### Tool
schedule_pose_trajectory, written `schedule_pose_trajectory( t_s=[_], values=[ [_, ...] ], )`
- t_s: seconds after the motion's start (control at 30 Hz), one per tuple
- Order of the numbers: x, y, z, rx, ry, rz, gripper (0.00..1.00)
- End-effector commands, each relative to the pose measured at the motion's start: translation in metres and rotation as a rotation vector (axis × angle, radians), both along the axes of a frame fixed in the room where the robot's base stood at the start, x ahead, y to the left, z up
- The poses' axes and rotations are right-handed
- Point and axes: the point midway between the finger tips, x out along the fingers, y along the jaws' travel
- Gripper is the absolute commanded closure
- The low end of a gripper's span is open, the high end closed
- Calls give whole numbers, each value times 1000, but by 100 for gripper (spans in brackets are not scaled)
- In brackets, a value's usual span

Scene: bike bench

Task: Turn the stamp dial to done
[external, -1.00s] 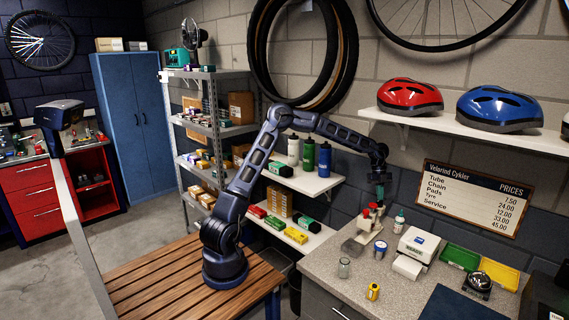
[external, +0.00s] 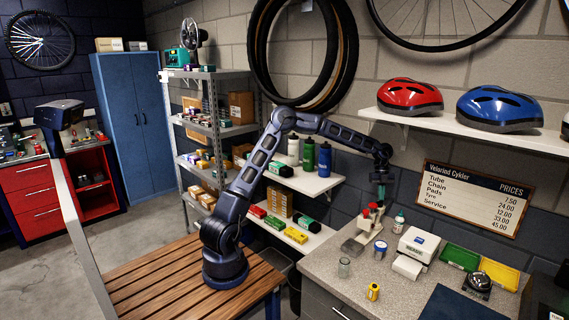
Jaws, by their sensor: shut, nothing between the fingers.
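My gripper (external: 380,201) points down over the back left of the grey speckled bench top (external: 331,262). Its fingers are shut and hold nothing. Just below and beside it is a small group of red-topped, pale stamp-like pieces (external: 366,219) on a stand. The fingertips are close to these pieces, but I cannot tell whether they touch. The stamp dial and its markings are too small to make out, and my gripper may partly cover it.
A white box-shaped device (external: 418,243) stands right of the stamps, with a small dropper bottle (external: 398,223) behind it. Green (external: 460,256) and yellow (external: 501,274) trays lie further right.

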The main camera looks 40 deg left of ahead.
Motion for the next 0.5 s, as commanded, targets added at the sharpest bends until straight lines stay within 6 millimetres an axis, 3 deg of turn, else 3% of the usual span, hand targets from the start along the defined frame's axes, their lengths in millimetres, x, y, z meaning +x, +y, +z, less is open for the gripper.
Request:
schedule_pose_trajectory(
  t_s=[0.5],
  values=[
    [1,-2,0,0,0,-86,100]
  ],
)
